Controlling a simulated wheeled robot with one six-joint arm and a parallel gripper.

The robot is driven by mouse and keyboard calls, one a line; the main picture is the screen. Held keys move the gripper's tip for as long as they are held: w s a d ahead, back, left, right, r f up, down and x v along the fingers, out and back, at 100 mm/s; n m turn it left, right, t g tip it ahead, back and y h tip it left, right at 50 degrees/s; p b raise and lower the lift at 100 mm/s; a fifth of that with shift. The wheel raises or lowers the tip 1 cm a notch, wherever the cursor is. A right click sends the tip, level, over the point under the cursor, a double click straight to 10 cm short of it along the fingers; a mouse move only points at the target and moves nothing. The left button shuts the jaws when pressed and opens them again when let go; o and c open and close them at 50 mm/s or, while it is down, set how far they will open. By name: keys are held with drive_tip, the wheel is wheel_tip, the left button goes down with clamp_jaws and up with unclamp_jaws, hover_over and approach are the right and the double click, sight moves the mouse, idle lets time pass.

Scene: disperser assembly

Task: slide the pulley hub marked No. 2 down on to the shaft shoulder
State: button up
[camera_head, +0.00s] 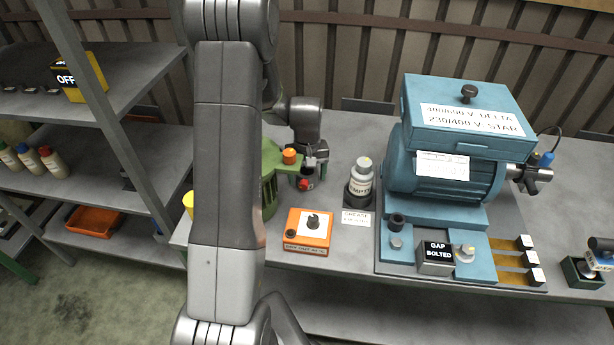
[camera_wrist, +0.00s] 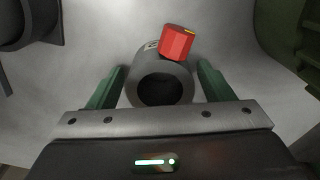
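In the wrist view, a grey hub (camera_wrist: 160,71) with a dark round bore faces the camera. A red faceted piece (camera_wrist: 178,42) with a yellow mark sits at its far side, beside a small, unreadable label. My gripper (camera_wrist: 160,78) is open, with one green finger on each side of the hub. Narrow gaps show between the fingers and the hub. In the head view, my gripper (camera_head: 314,158) is just right of the green machine (camera_head: 271,165), above the red piece (camera_head: 305,184). The grey hub is not clear there. I cannot make out the shaft shoulder.
An orange box (camera_head: 307,231) with a black knob stands in front of my gripper. An orange cap (camera_head: 290,156) tops the green machine's bracket. Shelves (camera_head: 130,60) are at the left.

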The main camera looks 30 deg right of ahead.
drive_tip(key=c, duration=1.4)
drive_tip(key=shift+o, duration=0.2)
drive_tip(key=shift+r, duration=0.15)
